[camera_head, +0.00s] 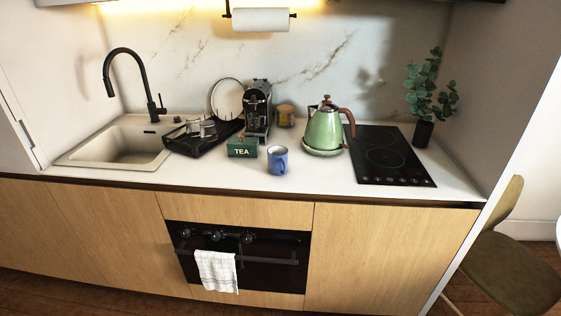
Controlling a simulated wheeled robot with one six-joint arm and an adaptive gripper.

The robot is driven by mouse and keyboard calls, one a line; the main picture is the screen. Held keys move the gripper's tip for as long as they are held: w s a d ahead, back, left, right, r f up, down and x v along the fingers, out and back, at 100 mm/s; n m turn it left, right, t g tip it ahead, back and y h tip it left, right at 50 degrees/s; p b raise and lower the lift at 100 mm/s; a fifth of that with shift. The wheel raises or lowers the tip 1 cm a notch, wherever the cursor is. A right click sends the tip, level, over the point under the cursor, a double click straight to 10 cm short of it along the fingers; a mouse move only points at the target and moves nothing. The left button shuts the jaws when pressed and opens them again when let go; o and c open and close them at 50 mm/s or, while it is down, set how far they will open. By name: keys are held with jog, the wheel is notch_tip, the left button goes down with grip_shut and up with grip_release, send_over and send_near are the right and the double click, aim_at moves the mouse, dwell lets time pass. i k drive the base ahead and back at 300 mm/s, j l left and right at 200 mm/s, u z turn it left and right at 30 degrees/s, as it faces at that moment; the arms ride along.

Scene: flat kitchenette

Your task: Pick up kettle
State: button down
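A green kettle (323,128) with a brown handle and lid knob stands upright on the white counter.
A blue mug (277,160) and a green TEA box (242,147) stand left of the kettle.

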aim_at(324, 131)
jog(key=i+j+z, duration=0.1)
jog(key=i+j, duration=0.7)
jog(key=j, duration=0.25)
jog(key=i+j+z, duration=0.15)
jog(key=i+j, duration=0.25)
jog(key=j+z, duration=0.15)
jog(key=z, duration=1.25)
jog(key=i+j, duration=0.05)
